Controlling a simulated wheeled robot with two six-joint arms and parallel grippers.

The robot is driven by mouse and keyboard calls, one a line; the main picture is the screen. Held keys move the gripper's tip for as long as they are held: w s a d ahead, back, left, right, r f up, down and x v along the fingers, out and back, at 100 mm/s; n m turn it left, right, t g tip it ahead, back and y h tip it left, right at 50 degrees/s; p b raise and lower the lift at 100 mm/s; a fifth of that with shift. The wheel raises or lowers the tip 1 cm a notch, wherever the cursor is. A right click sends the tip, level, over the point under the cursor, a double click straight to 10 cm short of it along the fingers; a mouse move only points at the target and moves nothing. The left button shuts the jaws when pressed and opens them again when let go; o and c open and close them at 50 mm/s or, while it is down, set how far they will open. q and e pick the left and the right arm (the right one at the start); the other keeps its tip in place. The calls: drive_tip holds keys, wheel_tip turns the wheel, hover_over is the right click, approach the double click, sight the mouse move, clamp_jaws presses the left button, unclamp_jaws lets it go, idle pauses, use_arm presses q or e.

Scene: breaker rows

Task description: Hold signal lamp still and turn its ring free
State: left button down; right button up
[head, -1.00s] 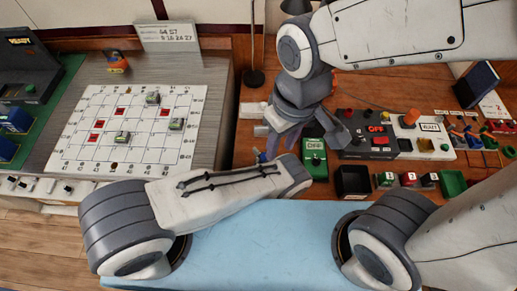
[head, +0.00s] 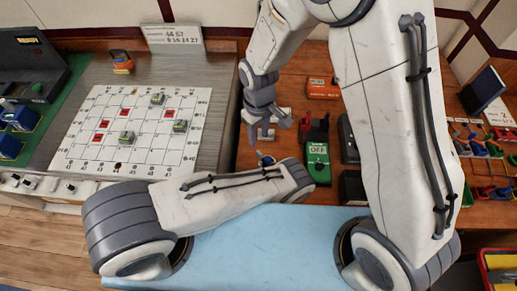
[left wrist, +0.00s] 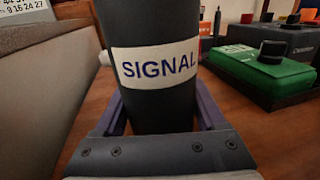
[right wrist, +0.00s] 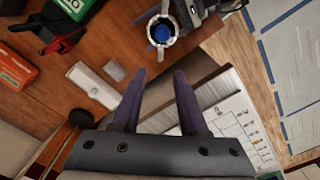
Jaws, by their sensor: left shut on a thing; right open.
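The signal lamp (left wrist: 160,65) is a dark upright cylinder with a white SIGNAL label in the left wrist view. My left gripper (left wrist: 160,112) is shut on it, one finger on each side. In the right wrist view the lamp's blue top (right wrist: 161,31) shows inside a pale ring (right wrist: 150,35). In the head view only a small blue part of the lamp (head: 265,159) shows above my left forearm, which hides the left gripper. My right gripper (head: 267,134) is open and empty, just beyond the lamp; its fingers (right wrist: 158,85) point toward the lamp, apart from it.
A green box with a dark knob (head: 317,152) stands right of the lamp. An orange box (head: 322,88) lies farther back. A grey board with a white grid (head: 80,150) is at left. A white block (right wrist: 92,86) lies near my right gripper. My right arm covers much of the right side.

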sight(259, 152)
wheel_tip(259, 152, down, 9)
drive_tip(key=shift+r, duration=0.1)
idle(0.3)
clamp_jaws()
